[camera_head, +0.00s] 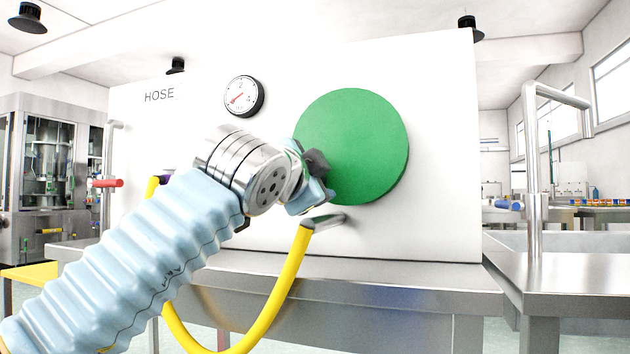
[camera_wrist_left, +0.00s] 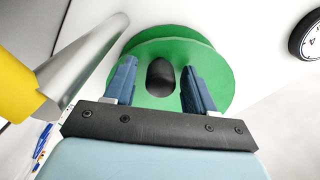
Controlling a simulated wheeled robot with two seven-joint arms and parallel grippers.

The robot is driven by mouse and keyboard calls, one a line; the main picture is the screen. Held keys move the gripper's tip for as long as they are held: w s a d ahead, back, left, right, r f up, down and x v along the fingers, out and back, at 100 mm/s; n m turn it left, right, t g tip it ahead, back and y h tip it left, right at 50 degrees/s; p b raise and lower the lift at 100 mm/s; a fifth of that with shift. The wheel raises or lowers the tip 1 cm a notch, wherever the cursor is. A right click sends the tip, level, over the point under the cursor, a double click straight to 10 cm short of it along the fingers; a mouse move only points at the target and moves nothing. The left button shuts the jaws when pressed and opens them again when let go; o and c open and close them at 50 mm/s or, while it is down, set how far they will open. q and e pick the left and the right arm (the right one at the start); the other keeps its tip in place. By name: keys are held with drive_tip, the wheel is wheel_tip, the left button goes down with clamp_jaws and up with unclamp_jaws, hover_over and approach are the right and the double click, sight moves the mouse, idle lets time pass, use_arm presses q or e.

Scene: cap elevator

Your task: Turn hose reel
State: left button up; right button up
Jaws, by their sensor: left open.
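The hose reel is a green disc (camera_head: 360,145) mounted on a white panel marked HOSE. It also shows in the left wrist view (camera_wrist_left: 217,68), with a dark rounded handle (camera_wrist_left: 160,76) standing out from it. My left gripper (camera_head: 320,178) is at the lower left part of the disc, where my wrist hides part of it. In the left wrist view my left gripper (camera_wrist_left: 160,82) is open, with one blue finger on each side of the handle and visible gaps. My right gripper is not in view.
A yellow hose (camera_head: 285,290) hangs from a metal spout (camera_head: 325,221) just below my wrist. A round gauge (camera_head: 244,96) is on the white panel (camera_head: 440,150) at upper left. A steel table (camera_head: 400,272) runs below. Upright pipes stand on both sides.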

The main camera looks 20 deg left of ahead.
use_arm(q)
drive_tip(key=s, duration=1.3)
drive_tip(key=shift+s+d+b, duration=0.25)
drive_tip(key=shift+b, duration=0.2)
